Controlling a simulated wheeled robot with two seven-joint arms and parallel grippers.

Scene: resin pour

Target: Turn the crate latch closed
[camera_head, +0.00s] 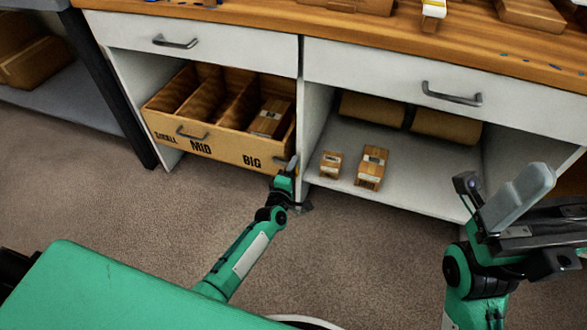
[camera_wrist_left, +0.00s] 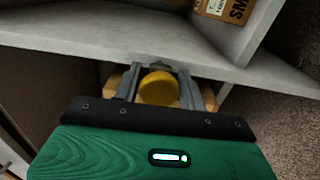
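The wooden crate (camera_head: 228,147), marked SMALL, MID and BIG, sits in the left bay of the cabinet. My left gripper (camera_head: 292,166) is at its right front corner, beside the cabinet's upright divider, and mostly hides the latch in the head view. In the left wrist view a round yellow knob (camera_wrist_left: 158,88) of the latch sits between the two grey fingers, which look closed on its sides. Pieces of tan wood show just outside both fingers. My right gripper (camera_head: 520,205) is at the far right, away from the crate; its finger gap is not clear.
Two small labelled boxes, one small (camera_head: 331,163) and one larger (camera_head: 371,167), stand in the open right bay (camera_head: 410,190), with brown rolls behind. Closed drawers lie above under the wooden worktop (camera_head: 400,32). Carpet is clear in front.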

